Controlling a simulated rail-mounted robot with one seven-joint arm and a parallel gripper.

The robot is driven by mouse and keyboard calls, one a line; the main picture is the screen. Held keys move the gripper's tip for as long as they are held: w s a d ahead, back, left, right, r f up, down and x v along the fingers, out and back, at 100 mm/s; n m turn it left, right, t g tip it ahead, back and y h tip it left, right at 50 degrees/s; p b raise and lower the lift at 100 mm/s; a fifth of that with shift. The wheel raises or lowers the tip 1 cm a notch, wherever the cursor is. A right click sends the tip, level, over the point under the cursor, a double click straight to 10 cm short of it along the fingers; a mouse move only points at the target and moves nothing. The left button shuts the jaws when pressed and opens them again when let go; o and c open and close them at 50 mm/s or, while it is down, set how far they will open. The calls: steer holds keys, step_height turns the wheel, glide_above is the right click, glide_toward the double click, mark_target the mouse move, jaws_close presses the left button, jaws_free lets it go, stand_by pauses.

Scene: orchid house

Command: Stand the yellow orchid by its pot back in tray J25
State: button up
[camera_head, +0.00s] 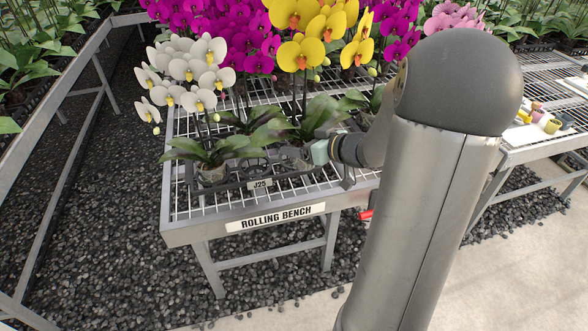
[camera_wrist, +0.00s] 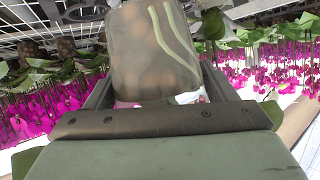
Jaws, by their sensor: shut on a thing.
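The yellow orchid (camera_head: 300,53) stands roughly upright, with broad green leaves over its clear pot (camera_head: 293,156). My gripper (camera_head: 314,153) comes from the right and is shut on that pot. In the wrist view the translucent pot (camera_wrist: 155,50), with pale green roots, sits between the fingers. The dark tray with the label J25 (camera_head: 260,184) is at the front of the rolling bench. The held pot is over or in the right part of this tray; I cannot tell whether its base touches. My arm and the leaves hide part of this.
A white orchid (camera_head: 188,72) in a clear pot (camera_head: 212,174) stands at the tray's left. Magenta orchids (camera_head: 230,25) and more yellow blooms crowd behind. The wire-topped rolling bench (camera_head: 245,223) has a raised metal rim. Another bench (camera_head: 545,130) with small colored pots is at right.

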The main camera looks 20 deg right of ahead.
steer(key=shift+s+a+r, duration=0.15)
steer(key=shift+s+r, duration=0.1)
steer(key=shift+s, duration=0.15)
steer(key=w+d+f, duration=0.1)
steer(key=w+f, duration=0.2)
steer(key=w, duration=0.1)
steer(key=w+d+f+b, duration=0.1)
steer(key=w+f, duration=0.2)
steer(key=w, duration=0.1)
steer(key=w+d+f, duration=0.1)
steer(key=w+f, duration=0.3)
steer(key=w, duration=0.1)
steer(key=shift+d, duration=0.3)
steer(key=shift+f+b, duration=0.35)
steer(key=shift+f, duration=1.05)
steer(key=shift+f, duration=0.3)
steer(key=o, duration=1.3)
steer(key=shift+d+f, duration=0.1)
